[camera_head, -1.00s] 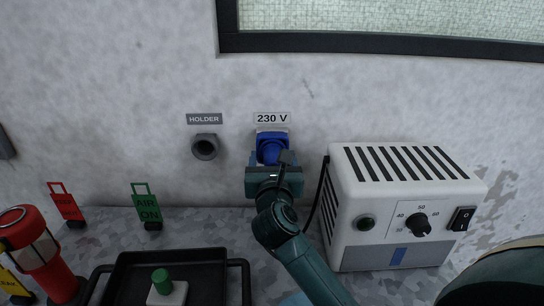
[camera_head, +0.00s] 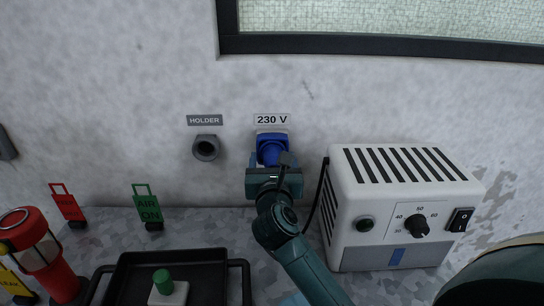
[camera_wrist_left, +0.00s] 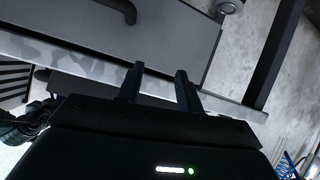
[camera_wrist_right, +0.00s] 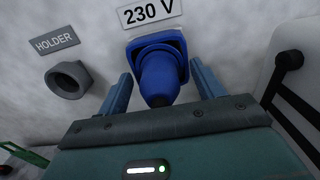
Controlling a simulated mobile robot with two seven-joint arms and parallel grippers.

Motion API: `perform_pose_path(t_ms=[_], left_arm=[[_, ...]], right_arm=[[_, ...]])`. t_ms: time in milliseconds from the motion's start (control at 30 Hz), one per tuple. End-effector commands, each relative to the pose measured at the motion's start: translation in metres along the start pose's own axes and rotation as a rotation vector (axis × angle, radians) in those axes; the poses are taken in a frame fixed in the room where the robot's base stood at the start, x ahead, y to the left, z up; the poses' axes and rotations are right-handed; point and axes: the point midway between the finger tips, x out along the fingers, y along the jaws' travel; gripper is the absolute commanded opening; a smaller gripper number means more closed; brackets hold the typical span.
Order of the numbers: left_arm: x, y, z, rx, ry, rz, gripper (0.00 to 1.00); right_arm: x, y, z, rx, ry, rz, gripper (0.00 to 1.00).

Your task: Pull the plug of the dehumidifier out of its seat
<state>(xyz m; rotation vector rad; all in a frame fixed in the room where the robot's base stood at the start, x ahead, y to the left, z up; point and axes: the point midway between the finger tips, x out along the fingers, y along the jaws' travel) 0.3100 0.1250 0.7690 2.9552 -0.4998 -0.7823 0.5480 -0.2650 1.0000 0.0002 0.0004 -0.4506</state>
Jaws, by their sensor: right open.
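The blue plug (camera_wrist_right: 160,80) sits in its blue seat under the 230 V label; it also shows in the head view (camera_head: 270,152). My right gripper (camera_wrist_right: 159,88) is open in front of the wall, with one finger on each side of the plug and visible gaps between fingers and plug. In the head view the right gripper (camera_head: 273,165) covers the lower part of the plug. The white dehumidifier (camera_head: 400,210) stands on the bench to the right, with a black cable at its left side. My left gripper (camera_wrist_left: 158,85) has its fingers apart with nothing between them.
A round grey holder (camera_head: 206,148) is on the wall left of the seat. Red (camera_head: 66,206) and green (camera_head: 147,208) tags, a red lamp (camera_head: 40,250) and a black tray (camera_head: 205,275) with a green-knobbed piece stand at left. A window frame (camera_head: 380,46) is above.

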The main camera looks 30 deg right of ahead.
Motion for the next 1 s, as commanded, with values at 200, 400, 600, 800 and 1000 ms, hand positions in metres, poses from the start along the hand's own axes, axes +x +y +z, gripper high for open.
perform_pose_path(t_ms=[200,400,600,800,1000], left_arm=[[-0.0004,0.0000,-0.0008,0.000,0.000,0.000,0.36],[-0.0004,-0.0002,-0.0009,0.000,0.001,0.000,0.36],[-0.0004,-0.0003,-0.0010,0.000,0.001,-0.001,0.36],[-0.0005,-0.0004,-0.0011,0.000,0.001,-0.001,0.36],[-0.0005,-0.0005,-0.0011,0.000,0.001,-0.001,0.36]], right_arm=[[0.0000,0.0000,-0.0001,0.000,0.000,0.000,0.67],[-0.0001,0.0001,-0.0001,0.000,0.000,0.000,0.53],[-0.0001,0.0001,-0.0001,0.000,0.000,0.000,0.37],[-0.0001,0.0001,-0.0001,0.000,0.000,0.000,0.21],[-0.0001,0.0001,0.0000,0.000,0.000,0.000,0.04]])
